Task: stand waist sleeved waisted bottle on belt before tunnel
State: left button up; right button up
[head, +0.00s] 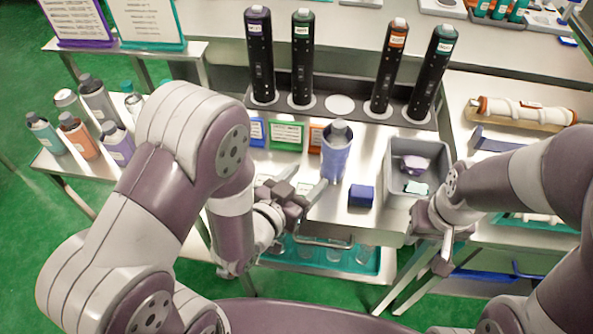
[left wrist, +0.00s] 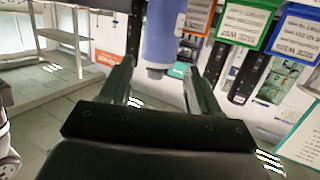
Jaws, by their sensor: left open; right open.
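A blue-purple bottle (head: 336,160) with a grey cap stands upright on the steel table, its surface looking wrapped in a sleeve. My left gripper (head: 308,188) is open just left of the bottle's lower part, fingers pointing toward it. In the left wrist view the bottle (left wrist: 162,38) appears upside down, beyond and between the open fingertips (left wrist: 160,72), not clasped. My right gripper (head: 436,245) is open and empty at the table's front right, below the grey bin. I cannot make out a belt or tunnel with certainty.
A blue block (head: 361,196) sits right of the bottle. A grey bin (head: 432,153) holds small purple and teal pieces. Several black sleeve tubes (head: 302,60) stand in a rack behind, with coloured cards (head: 287,134) in front. Several bottles (head: 80,138) stand on the left side table.

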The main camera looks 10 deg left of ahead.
pick_arm(q)
jog(key=t+h, duration=0.1)
jog(key=t, duration=0.1)
send_near(336, 129)
jog(key=p+x, duration=0.1)
jog(key=x, duration=0.5)
jog(key=shift+f, duration=0.15)
jog(key=p+x, duration=0.2)
jog(key=x, duration=0.3)
jog(key=shift+w, duration=0.1)
jog(key=shift+w+d, duration=0.15)
jog(key=shift+w, duration=0.15)
jog(key=shift+s, duration=0.1)
jog(key=c, duration=0.4)
grip_shut()
